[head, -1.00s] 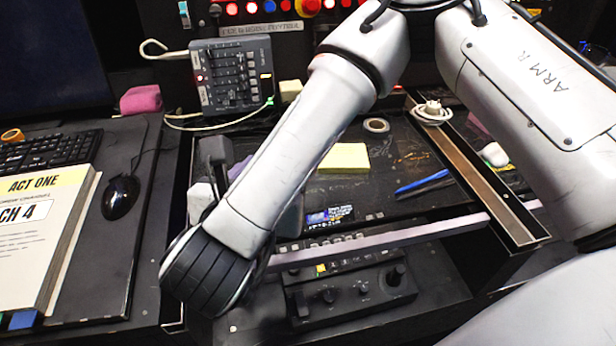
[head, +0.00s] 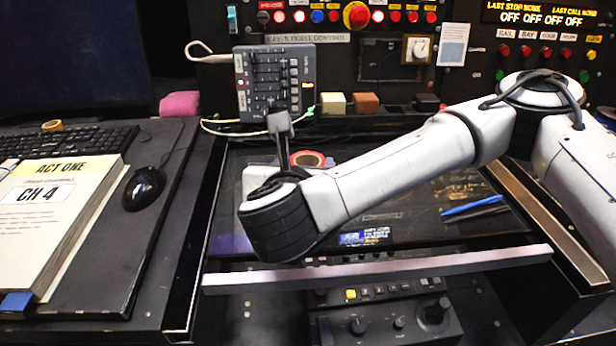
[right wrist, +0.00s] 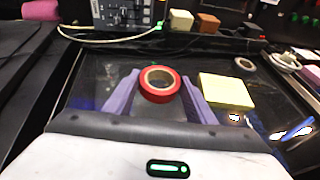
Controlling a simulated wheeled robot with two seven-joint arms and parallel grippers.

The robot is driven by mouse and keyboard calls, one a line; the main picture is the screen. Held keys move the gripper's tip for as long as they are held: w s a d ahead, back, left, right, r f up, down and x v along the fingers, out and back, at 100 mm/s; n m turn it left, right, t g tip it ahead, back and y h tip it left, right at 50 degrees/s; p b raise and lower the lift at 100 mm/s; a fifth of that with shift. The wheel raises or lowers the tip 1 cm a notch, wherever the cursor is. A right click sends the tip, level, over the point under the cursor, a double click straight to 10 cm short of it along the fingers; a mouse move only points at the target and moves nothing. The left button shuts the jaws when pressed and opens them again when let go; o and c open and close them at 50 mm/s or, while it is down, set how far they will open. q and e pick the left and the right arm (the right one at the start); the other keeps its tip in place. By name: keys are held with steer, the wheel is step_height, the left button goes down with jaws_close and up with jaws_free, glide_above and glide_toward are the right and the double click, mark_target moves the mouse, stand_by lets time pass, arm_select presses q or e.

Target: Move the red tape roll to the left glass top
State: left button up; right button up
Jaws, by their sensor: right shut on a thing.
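The red tape roll (head: 307,159) shows just beyond my right wrist in the head view, over the dark glass top (head: 400,226). In the right wrist view the roll (right wrist: 160,95) sits between the two purple-grey fingers of my right gripper (right wrist: 160,84), which is shut on it. The glass top (right wrist: 88,80) spreads below and around the fingers there. I cannot tell how far the roll is above the glass. In the head view my wrist hides most of the right gripper. My left gripper is not in view.
A yellow note pad (right wrist: 226,90) and a grey tape roll (right wrist: 245,63) lie right of the gripper. Blue pens (head: 472,208) lie at the glass's right. A fader box (head: 276,82) stands behind. A pale rail (head: 400,268) crosses the front. A script book (head: 50,215) and mouse (head: 144,188) are left.

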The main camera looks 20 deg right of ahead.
step_height(320, 180, down, 3)
steer(key=shift+r, duration=0.1)
steer(key=shift+f+b, duration=0.2)
steer(key=shift+b, duration=0.15)
steer(key=o, duration=1)
steer(key=shift+r, duration=0.15)
steer(key=shift+o, duration=0.2)
steer(key=shift+r+p, duration=0.15)
steer(key=shift+p, duration=0.3)
steer(key=shift+s+a, duration=0.2)
steer(key=shift+s, duration=0.1)
steer(key=v, duration=1)
steer(key=shift+w+r, duration=0.1)
steer(key=shift+w, duration=0.05)
steer(key=shift+s+a+r, duration=0.25)
steer(key=shift+s, duration=0.4)
